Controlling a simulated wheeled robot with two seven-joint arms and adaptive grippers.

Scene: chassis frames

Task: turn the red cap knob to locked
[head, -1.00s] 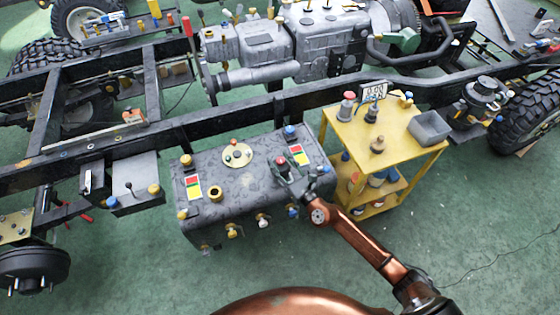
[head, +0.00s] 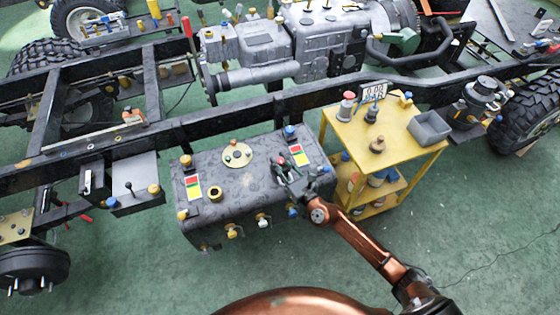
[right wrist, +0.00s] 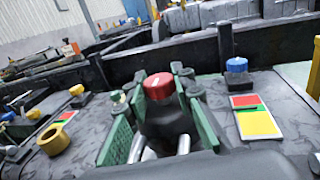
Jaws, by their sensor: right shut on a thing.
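My left gripper is not in view.
A blue cap (right wrist: 236,65) stands behind the label and a brass ring fitting (right wrist: 55,139) is to the left. A yellow cart (head: 400,150) with a grey bin stands close right of the tank. The chassis rail (head: 225,120) runs behind. Green floor in front is clear.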

